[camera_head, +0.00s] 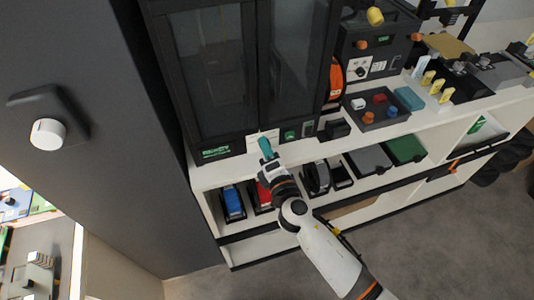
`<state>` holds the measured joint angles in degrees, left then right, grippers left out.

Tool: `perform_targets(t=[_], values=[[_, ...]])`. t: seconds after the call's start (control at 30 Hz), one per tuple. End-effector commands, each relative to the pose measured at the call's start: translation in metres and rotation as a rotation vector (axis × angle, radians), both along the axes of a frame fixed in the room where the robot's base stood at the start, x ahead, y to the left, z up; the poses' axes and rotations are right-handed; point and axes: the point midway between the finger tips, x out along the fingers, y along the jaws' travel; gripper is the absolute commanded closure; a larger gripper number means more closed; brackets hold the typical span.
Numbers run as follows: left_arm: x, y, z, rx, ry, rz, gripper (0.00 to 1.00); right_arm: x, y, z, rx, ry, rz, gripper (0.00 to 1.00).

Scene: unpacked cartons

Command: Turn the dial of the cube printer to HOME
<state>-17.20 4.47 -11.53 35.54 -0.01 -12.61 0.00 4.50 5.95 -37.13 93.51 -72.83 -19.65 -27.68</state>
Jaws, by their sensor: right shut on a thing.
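A large dark cabinet with two glass doors, which I take as the cube printer (215,75), stands on the white bench. A small white panel (258,136) shows on its lower front, with a green label to the left and a green light to the right. My right gripper (265,145), with teal fingers, reaches this panel from the bottom right and is shut there. What lies between its fingertips is hidden, so I cannot read the dial's position. My left gripper is not in view.
To the right stands a smaller dark machine (380,45) with orange knobs. A dark tray (378,122) with coloured pieces sits on the bench (440,118). A dark panel with a white knob (47,134) is at left. The floor at bottom right is clear.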

Motion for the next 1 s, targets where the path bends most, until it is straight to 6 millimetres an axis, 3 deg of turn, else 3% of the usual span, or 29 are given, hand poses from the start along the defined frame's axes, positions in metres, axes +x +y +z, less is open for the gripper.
perform_targets(t=[0.4, 1.0], values=[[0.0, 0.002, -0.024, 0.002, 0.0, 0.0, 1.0, 0.0, 0.0, -0.002, 0.38, 0.124, -0.001, 0.96], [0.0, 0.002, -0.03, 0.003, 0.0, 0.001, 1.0, 0.0, 0.0, -0.001, 0.871, 0.284, -0.001, 0.96]])
